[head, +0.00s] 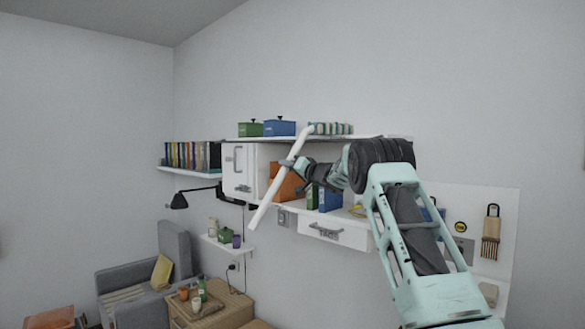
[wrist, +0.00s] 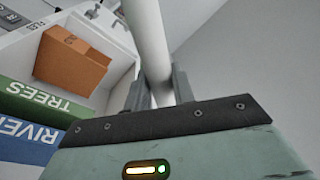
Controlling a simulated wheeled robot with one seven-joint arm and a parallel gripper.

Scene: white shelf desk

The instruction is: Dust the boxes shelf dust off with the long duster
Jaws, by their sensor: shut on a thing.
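My gripper (head: 300,165) is shut on a long white duster (head: 270,200), held slanted in front of the shelf desk, its upper end near the top board. In the wrist view the white shaft (wrist: 148,40) runs between the two fingers (wrist: 160,92). On the top board (head: 365,137) stand a green box (head: 250,129), a blue box (head: 279,128) and a row of small pale green-and-white items (head: 330,128). I cannot make out dust on any board. The duster's upper end partly overlaps the small items in the head view, and contact cannot be told.
Below, the open compartment holds an orange box (wrist: 72,60), a green "TREES" binder (wrist: 40,105) and a blue "RIVER" binder (wrist: 30,138). A white cabinet door (head: 239,170), a bookshelf (head: 190,172) and a black lamp (head: 179,200) are left. A wooden table (head: 210,310) and grey armchair (head: 135,285) stand below.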

